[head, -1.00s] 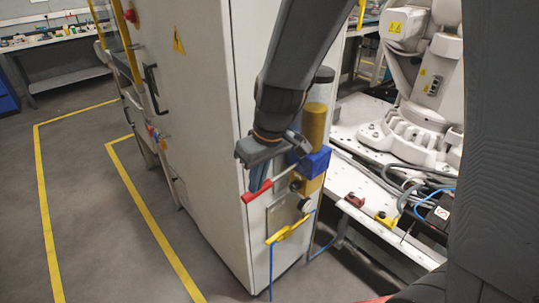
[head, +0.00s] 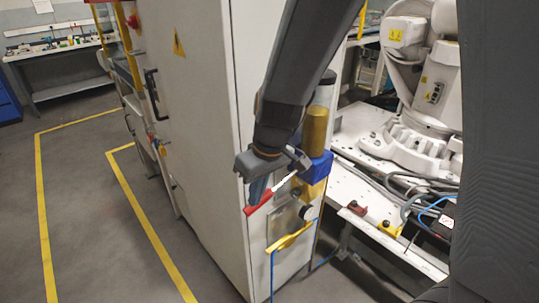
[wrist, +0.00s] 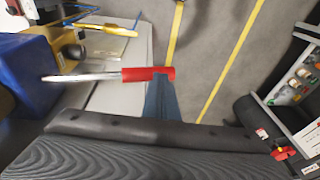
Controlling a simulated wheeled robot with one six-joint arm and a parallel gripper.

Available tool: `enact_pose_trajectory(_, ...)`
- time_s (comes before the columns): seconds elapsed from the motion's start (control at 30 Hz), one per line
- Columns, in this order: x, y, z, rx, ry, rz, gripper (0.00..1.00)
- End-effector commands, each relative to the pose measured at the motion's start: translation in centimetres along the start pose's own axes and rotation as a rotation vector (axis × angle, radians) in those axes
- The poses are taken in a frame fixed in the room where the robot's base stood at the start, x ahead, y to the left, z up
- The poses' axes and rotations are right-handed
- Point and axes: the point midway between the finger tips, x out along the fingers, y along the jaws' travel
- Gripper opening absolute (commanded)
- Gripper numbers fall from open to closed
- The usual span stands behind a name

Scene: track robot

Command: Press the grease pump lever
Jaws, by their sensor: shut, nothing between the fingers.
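The grease pump lever has a red handle (head: 259,203) on a bare metal rod (head: 285,183). It slopes down to the left from the blue pump block (head: 317,168), below a brass-coloured cylinder (head: 315,130). My gripper (head: 257,190) is shut and empty, pointing down with its fingertips at the handle's top. In the wrist view the red handle (wrist: 145,74) and rod lie across the picture. My fingers (wrist: 160,98) meet the handle near its free end and appear to touch it. The blue block (wrist: 25,75) is at left there.
The pump is on the side of a tall white cabinet (head: 190,110). A yellow handle (head: 288,237) and blue hose lie below the lever. At right, a white machine (head: 430,90) stands on a bench with cables. Floor with yellow lines is open at left.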

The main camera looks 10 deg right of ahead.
Motion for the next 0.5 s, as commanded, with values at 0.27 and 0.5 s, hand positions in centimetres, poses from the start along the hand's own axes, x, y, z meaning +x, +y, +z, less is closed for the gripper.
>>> enact_pose_trajectory(0.27,-1.0,-0.7,0.8,0.001,-0.018,-0.007,0.00)
enact_pose_trajectory(0.5,-4.7,-1.5,0.2,-0.003,0.000,-0.002,0.00)
